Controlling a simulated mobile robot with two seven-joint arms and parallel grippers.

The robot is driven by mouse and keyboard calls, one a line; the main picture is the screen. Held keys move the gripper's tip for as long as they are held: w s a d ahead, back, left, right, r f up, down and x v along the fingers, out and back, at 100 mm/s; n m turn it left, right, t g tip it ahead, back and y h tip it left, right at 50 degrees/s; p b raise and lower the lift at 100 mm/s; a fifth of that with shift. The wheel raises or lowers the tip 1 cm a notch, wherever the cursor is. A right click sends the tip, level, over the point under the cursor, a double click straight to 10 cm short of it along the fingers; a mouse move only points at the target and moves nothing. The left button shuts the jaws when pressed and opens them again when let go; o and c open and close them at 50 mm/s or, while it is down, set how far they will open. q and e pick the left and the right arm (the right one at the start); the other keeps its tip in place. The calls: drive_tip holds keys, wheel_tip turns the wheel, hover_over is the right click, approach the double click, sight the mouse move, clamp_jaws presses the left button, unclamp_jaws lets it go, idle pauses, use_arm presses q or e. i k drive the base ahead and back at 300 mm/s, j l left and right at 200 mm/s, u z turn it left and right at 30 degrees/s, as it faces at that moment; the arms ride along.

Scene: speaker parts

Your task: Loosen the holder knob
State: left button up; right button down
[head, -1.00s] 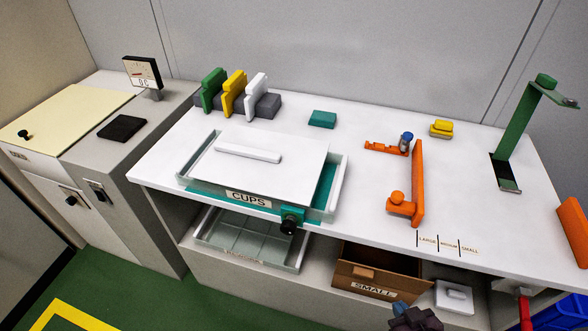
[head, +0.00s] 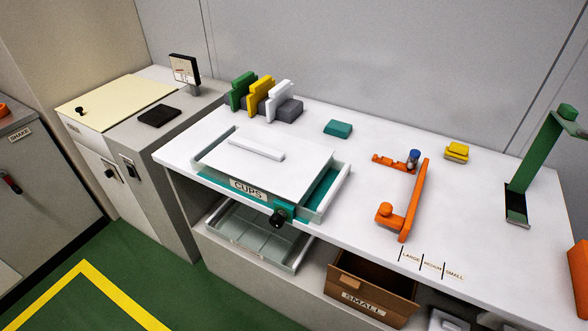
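The teal holder (head: 284,209) is on the front wall of the tray labelled CUPS (head: 330,185). Its round black knob (head: 277,220) faces out past the table's front edge. It cannot be seen whether the knob is tight or loose. The orange fixture (head: 418,190) on the table also has a round orange knob (head: 385,209). My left gripper is out of view. A dark shape (head: 490,320) cut off at the bottom edge seems to be my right gripper; its fingers cannot be made out. Nothing touches the black knob.
The white table (head: 340,250) has clear room right of the tray. A green stand (head: 535,155) is at the right. A glass-like tray (head: 255,240) and a brown box labelled SMALL (head: 370,290) sit below the tabletop. Green floor lies open at front left.

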sight(277, 219)
drive_tip(key=k+j+z, duration=0.15)
drive_tip(key=k+j, duration=0.35)
drive_tip(key=k+j+z, duration=0.2)
drive_tip(key=k+j, duration=0.25)
drive_tip(key=k, duration=0.15)
drive_tip(key=k+j+z, duration=0.15)
drive_tip(key=k+j, duration=0.2)
drive_tip(key=k, duration=0.2)
